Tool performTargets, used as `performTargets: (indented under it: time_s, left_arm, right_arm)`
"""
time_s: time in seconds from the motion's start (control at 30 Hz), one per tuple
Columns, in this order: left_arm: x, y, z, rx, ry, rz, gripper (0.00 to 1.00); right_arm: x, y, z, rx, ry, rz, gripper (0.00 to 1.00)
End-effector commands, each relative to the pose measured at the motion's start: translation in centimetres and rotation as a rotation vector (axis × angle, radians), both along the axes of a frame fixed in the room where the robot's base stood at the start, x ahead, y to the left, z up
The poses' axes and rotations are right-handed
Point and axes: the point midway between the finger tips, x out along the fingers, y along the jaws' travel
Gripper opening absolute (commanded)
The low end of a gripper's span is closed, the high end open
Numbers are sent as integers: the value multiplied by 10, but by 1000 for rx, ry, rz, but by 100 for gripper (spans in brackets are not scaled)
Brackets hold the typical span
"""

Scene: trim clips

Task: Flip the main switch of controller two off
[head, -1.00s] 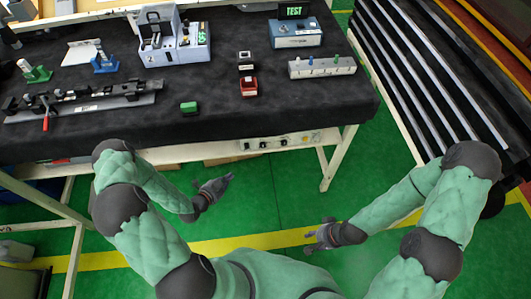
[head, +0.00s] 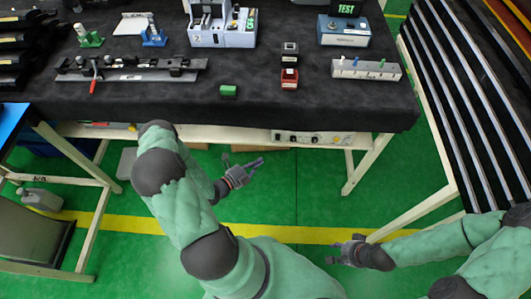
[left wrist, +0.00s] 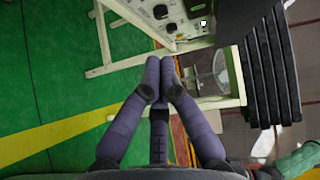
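A blue-grey box (head: 237,38) with a small mark that looks like a 2 and a lit green label stands at the back of the table. Another blue-grey box (head: 343,36) has a green TEST display. Which is controller two is not certain, and I cannot make out a main switch on either. My left gripper (head: 249,171) is below the table's front edge, away from both boxes. In the left wrist view its fingertips (left wrist: 160,64) meet with nothing between them. My right gripper (head: 347,249) is low at the right, over the floor; its fingers are too small to read.
A panel with knobs (head: 312,137) sits under the table's front edge and shows in the left wrist view (left wrist: 172,18). A black tabletop (head: 330,105) holds a grey strip with pegs (head: 365,69), a green block (head: 228,90) and a rail fixture (head: 130,70). Black racks stand at the right.

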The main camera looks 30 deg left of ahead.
Motion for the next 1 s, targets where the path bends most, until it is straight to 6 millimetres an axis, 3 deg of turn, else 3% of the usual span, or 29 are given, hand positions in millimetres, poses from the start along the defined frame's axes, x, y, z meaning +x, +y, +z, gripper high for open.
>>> performTargets:
  time_s: [0.53, 0.6, 0.8, 1.0]
  left_arm:
    - [92, -24, -12, 0, -1, -3, 0]
    - [101, -15, -14, 3, -2, 1, 0]
    - [118, -5, -17, 0, 1, 0, 0]
    - [123, -1, -17, -2, 2, 1, 0]
  right_arm:
    - [0, 0, -23, 0, 0, 0, 40]
    - [0, 0, -28, 0, 0, 0, 40]
    - [0, 0, -34, 0, 0, 0, 40]
    - [0, 0, -35, 0, 0, 0, 40]
